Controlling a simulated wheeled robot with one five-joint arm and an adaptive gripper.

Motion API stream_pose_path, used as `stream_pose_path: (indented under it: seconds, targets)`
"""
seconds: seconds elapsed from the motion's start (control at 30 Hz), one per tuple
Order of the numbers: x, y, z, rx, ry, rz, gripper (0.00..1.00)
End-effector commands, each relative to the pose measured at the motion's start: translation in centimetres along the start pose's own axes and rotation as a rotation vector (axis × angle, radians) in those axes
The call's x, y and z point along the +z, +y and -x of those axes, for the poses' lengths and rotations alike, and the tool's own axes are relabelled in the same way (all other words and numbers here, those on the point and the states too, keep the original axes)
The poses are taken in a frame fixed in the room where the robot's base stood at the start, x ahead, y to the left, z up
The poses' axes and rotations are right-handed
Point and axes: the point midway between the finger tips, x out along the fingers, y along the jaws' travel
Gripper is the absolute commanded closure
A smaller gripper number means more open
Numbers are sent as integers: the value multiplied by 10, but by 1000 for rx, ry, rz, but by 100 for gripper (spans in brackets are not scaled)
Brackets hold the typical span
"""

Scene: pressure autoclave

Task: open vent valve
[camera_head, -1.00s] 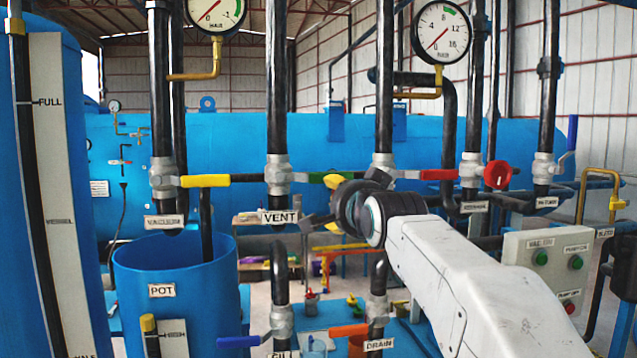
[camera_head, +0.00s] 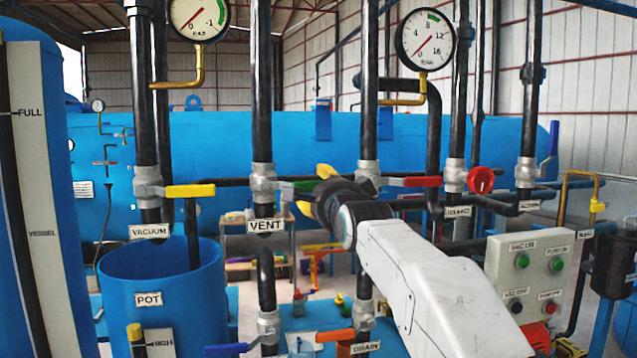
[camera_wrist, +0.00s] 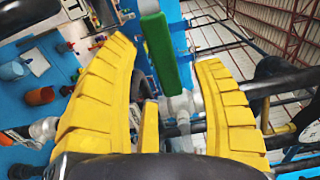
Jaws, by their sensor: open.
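The vent valve's green handle (camera_head: 300,186) sticks out to the right from the pipe joint above the VENT label (camera_head: 265,225). Its right end is hidden behind my gripper in the head view. My gripper (camera_head: 316,190) has yellow fingers and is at the handle's right end. In the wrist view the green handle (camera_wrist: 167,50) lies in the gap between the two yellow fingers of my gripper (camera_wrist: 168,85), apart from both as far as I can see. The grey valve body (camera_wrist: 181,104) shows beyond it. The fingers are open.
A yellow handle (camera_head: 190,191) is left of the vent pipe, a red handle (camera_head: 422,182) and a red knob (camera_head: 481,180) are right. Blue (camera_head: 226,350) and orange (camera_head: 335,336) handles sit below. A control box (camera_head: 538,270) stands at right.

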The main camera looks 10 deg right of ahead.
Motion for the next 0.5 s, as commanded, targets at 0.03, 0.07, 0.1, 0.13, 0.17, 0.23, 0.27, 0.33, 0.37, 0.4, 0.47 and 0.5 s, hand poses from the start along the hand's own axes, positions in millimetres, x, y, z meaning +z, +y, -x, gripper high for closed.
stream_pose_path:
  seconds: [0.03,0.07,0.1,0.13,0.17,0.23,0.27,0.33,0.37,0.4,0.47,0.5]
  targets:
    - [0,-1,-7,1,0,0,39]
    - [0,-1,-10,1,0,1,39]
    - [0,-1,-14,2,0,1,39]
    - [0,-2,-16,1,0,1,39]
    - [0,-2,-18,0,0,1,39]
    - [0,-1,-23,1,0,1,39]
    - [0,-1,-25,0,0,1,39]
    - [0,-1,-28,-1,0,1,39]
    - [0,0,-29,-1,0,1,39]
    - [0,0,-30,0,0,1,39]
    - [0,0,-31,0,0,1,39]
    - [0,0,-31,0,0,1,39]
